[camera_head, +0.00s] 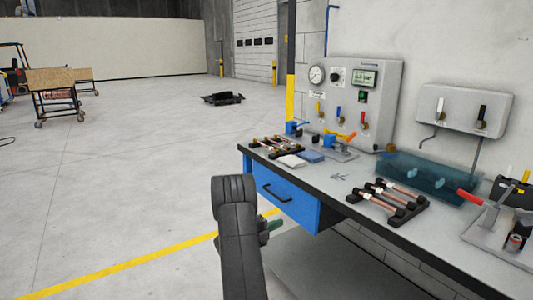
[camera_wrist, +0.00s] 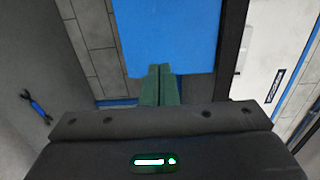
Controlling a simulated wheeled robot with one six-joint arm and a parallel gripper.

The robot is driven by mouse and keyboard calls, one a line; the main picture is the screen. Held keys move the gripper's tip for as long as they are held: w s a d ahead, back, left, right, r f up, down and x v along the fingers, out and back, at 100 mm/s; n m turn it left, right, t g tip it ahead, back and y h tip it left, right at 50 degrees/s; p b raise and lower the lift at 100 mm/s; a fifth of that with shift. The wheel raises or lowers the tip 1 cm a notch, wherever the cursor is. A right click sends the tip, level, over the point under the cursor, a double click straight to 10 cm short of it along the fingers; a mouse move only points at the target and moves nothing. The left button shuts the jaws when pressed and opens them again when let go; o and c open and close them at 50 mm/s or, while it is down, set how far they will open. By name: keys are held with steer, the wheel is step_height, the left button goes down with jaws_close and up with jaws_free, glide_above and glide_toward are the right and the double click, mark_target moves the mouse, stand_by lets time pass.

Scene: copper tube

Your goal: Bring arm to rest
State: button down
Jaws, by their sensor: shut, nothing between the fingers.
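My arm (camera_head: 240,235) shows in the head view as a dark link rising from the bottom edge, left of the workbench. My gripper shows as a small green part (camera_head: 272,225) behind the arm, below the blue drawer. In the wrist view my gripper's green fingers (camera_wrist: 160,84) are together with nothing between them. The fingertips overlap the lower edge of a blue panel in that view. I cannot tell how far apart they are from it. Part of the gripper is hidden by the arm in the head view.
The workbench (camera_head: 335,184) with its blue drawer (camera_head: 283,195) stands to the right. Copper tubes (camera_head: 392,194) rest on a black rack on it, near a teal bin (camera_head: 425,177). A gauge panel (camera_head: 350,100) stands behind. The floor (camera_head: 120,190) on the left is open.

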mark_target(303, 213)
steer(key=x, duration=1)
steer(key=shift+w+d, duration=0.15)
steer(key=shift+b, duration=0.3)
